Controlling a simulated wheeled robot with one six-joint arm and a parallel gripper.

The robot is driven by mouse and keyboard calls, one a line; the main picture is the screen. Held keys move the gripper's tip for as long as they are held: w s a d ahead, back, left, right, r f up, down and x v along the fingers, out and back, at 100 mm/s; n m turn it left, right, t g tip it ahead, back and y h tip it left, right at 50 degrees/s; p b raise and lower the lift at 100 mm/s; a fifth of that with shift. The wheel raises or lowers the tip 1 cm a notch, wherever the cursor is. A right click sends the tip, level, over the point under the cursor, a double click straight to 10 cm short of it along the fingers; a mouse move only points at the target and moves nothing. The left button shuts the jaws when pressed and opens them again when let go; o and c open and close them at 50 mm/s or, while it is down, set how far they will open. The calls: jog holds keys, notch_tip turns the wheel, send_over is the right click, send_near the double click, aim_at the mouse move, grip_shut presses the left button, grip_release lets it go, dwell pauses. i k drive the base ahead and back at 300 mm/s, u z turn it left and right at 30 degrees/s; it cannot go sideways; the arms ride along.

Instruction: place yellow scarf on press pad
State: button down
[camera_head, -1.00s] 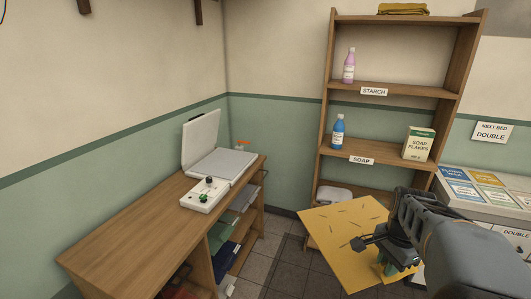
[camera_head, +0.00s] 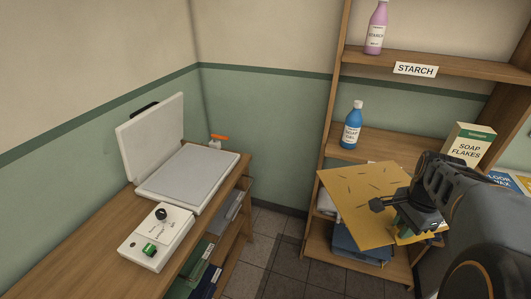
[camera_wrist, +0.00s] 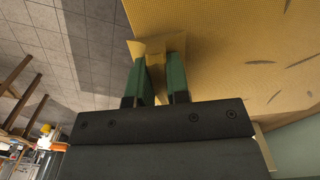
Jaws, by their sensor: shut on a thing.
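The yellow scarf (camera_head: 364,200) is a flat, stiff-looking sheet with dark streaks, held in the air in front of the shelf unit. My gripper (camera_head: 403,222) is shut on its near right edge. In the wrist view the green fingers (camera_wrist: 162,75) pinch a fold of the scarf (camera_wrist: 225,45), which spreads out to the upper right. The press pad (camera_head: 188,174) is a pale grey flat pad on the wooden bench to the left of my gripper. Its white lid (camera_head: 152,135) stands open behind it. The pad is bare, and the scarf is well apart from it.
A control box (camera_head: 157,238) with a black and a green knob stands in front of the press. The shelf unit (camera_head: 440,68) holds a pink starch bottle (camera_head: 376,28), a blue bottle (camera_head: 352,127) and a soap flakes box (camera_head: 468,147). Open floor (camera_head: 268,222) lies between bench and shelves.

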aim_at(194, 169)
jog(key=u, duration=0.75)
jog(key=i, duration=1.15)
jog(key=u, duration=0.9)
